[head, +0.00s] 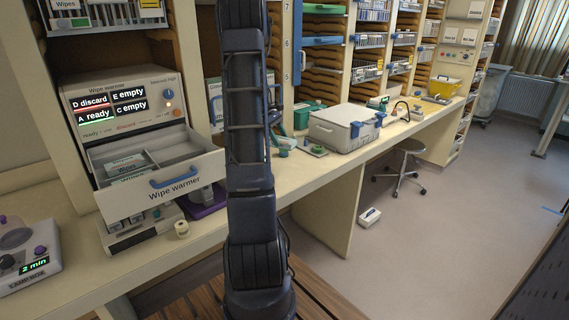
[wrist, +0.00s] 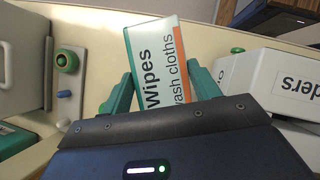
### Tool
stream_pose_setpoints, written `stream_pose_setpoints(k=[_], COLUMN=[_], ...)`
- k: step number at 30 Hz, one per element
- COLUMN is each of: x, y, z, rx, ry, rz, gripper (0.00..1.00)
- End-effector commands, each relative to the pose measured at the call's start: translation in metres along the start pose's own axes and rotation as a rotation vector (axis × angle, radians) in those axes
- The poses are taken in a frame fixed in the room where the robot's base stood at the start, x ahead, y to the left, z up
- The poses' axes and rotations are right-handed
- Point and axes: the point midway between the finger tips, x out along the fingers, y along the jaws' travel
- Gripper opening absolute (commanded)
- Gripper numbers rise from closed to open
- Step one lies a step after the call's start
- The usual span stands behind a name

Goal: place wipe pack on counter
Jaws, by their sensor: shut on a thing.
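In the wrist view my gripper (wrist: 160,82) is shut on a wipe pack (wrist: 156,52), with one green finger on each side of it. The pack is white with a teal edge and an orange stripe and reads "Wipes". The cream counter (wrist: 95,22) lies beyond and under it; I cannot tell whether the pack touches it. In the head view the counter (head: 300,168) runs from lower left to upper right, and my arm hides most of the gripper and the pack. The wipe warmer (head: 130,105) has its drawer (head: 165,188) open, with wipe packs (head: 125,165) inside.
A grey case with blue latches (head: 340,128) stands on the counter right of my arm. In the wrist view a white box (wrist: 275,80) is close on the right, and a green knob (wrist: 66,60) and a grey case (wrist: 22,65) are on the left. A stool (head: 405,165) stands below.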

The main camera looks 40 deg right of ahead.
Motion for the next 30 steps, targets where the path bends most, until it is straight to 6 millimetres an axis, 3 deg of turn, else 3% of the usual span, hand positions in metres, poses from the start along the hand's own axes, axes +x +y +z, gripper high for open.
stream_pose_setpoints(k=[6, 12, 20, 30], x=[0.043, 0.072, 0.085, 0.118], y=[0.0, 0.0, 0.0, 0.0], z=[-0.023, -0.04, -0.048, -0.067], rx=[-0.001, 0.0, 0.0, -0.001], ry=[-0.003, -0.002, -0.001, 0.0], rz=[-0.002, -0.002, 0.0, 0.0], gripper=[0.36, 0.36, 0.36, 0.36])
